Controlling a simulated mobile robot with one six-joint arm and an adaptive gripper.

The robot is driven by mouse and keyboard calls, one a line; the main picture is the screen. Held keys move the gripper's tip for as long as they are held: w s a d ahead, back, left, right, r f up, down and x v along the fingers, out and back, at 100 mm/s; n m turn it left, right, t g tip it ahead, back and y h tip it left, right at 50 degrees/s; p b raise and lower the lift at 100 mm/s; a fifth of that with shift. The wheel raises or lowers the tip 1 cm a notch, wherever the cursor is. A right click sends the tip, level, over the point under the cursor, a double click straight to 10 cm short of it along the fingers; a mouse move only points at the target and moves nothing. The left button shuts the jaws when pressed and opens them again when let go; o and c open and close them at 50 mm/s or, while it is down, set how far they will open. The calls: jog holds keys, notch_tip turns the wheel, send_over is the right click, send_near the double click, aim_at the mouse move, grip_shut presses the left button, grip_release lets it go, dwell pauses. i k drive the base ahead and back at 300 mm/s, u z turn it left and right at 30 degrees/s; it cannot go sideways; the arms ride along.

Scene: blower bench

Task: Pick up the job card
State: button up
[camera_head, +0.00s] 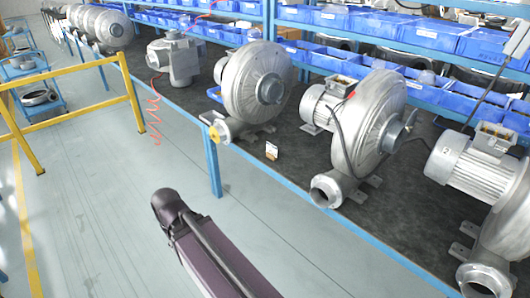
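A small white card with a dark lower part and an orange-brown patch, which looks like the job card (272,151), stands near the front edge of the dark bench top (300,172). It appears upright or leaning, between two grey blowers; its print is too small to read. A dark link of my arm reaches up from the bottom of the head view and ends in a rounded joint over the floor, left of and below the card. My gripper is not visible, so I cannot tell its state.
Blue bins (430,33) line the shelves behind. A yellow rail (75,127) stands at left; the floor before the bench is clear.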

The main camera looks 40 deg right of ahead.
aim_at(272, 151)
jog(key=z, duration=0.05)
jog(key=i, duration=0.8)
jog(key=z, duration=0.75)
jog(key=i, duration=0.65)
jog(key=z, duration=0.4)
